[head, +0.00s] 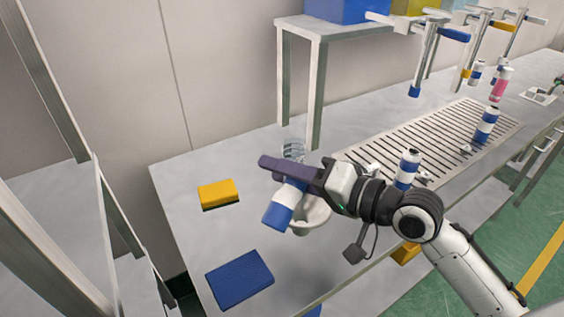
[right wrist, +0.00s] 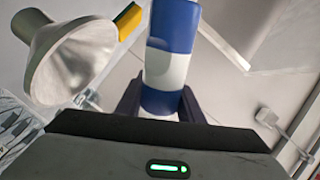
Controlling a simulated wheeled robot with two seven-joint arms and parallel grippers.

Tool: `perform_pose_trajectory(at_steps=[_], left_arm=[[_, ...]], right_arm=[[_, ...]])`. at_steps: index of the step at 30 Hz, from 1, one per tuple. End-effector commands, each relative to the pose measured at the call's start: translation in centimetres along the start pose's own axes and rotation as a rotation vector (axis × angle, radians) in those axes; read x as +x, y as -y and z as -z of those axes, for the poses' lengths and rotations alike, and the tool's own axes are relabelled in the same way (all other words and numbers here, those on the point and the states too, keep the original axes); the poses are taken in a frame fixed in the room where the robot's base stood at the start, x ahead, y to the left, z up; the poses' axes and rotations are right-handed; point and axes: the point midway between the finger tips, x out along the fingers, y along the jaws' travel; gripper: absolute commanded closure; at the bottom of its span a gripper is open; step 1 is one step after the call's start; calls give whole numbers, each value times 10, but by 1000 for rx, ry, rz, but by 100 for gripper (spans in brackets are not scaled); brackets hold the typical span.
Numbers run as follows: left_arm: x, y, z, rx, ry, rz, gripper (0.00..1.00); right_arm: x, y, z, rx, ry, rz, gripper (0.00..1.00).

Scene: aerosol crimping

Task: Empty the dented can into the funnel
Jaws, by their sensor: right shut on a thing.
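My right gripper (head: 282,171) is shut on a blue-and-white can (head: 279,214). The can is tilted, its blue end pointing down and to the left in the head view. No dent shows on the side I see. In the right wrist view the can (right wrist: 171,60) stands out between the two dark fingers (right wrist: 158,105). The pale funnel (head: 317,213) is beside and partly behind the can in the head view. In the right wrist view the funnel (right wrist: 75,62) is left of the can, with a gap between them. My left gripper is not in view.
A yellow sponge (head: 218,194) and a blue pad (head: 240,279) lie on the grey bench (head: 178,189). A clear container (head: 293,150) is behind my gripper. Several blue-and-white cans, one of them here (head: 407,168), stand around the slatted grate (head: 453,131). A raised shelf (head: 330,26) stands behind.

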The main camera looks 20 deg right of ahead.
Motion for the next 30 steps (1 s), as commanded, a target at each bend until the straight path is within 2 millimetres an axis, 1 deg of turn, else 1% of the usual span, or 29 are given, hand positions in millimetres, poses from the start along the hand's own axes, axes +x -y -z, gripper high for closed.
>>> perform_pose_trajectory(at_steps=[20, 21, 24, 27, 30], left_arm=[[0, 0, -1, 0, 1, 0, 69], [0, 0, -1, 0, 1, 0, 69], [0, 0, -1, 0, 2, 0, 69], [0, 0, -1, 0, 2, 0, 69], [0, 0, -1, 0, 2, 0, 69]], right_arm=[[7, -36, -18, 490, 95, 0, 100], [7, -34, -15, 598, 114, 3, 100], [6, -31, -10, 831, 161, 3, 100], [6, -30, -6, 1030, 202, 2, 100], [6, -30, -2, 1183, 233, 3, 100]])
